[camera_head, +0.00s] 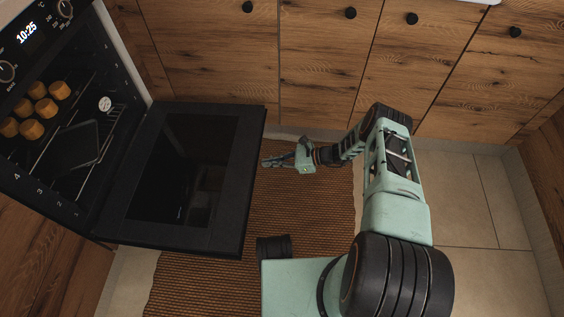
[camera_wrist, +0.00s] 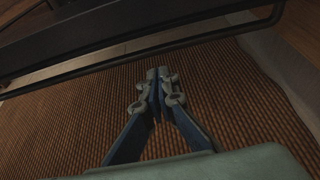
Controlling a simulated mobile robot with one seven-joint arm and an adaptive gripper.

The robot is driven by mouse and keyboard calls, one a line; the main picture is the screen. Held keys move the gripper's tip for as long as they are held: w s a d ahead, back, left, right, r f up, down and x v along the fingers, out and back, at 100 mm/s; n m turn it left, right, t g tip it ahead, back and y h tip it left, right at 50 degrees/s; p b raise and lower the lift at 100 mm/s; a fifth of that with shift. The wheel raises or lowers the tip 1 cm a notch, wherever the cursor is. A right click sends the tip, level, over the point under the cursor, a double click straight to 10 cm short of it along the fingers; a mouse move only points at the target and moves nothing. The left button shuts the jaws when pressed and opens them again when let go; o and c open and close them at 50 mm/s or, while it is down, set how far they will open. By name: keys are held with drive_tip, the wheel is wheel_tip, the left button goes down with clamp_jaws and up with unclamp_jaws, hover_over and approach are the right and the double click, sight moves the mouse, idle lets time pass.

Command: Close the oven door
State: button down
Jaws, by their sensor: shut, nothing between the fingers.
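The oven (camera_head: 65,130) stands at the left in the head view. Its black door (camera_head: 190,175) is swung down wide open, with a dark glass panel facing up. My gripper (camera_head: 266,161) is shut and empty, just right of the door's outer edge and low over the rug. In the wrist view my gripper (camera_wrist: 159,76) points toward a dark bar (camera_wrist: 150,62) that looks like the door's handle, below the door edge (camera_wrist: 120,28). I cannot tell whether the fingertips touch it.
Several yellow-brown pieces (camera_head: 32,130) and a dark tray (camera_head: 78,146) are inside the oven. A brown woven rug (camera_head: 320,215) covers the floor under my arm. Wooden cabinet fronts (camera_head: 325,60) with black knobs line the back. Tiled floor (camera_head: 470,200) is clear at the right.

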drive_tip(key=r, duration=0.2)
drive_tip(key=a+r, duration=0.1)
drive_tip(key=shift+r, duration=0.35)
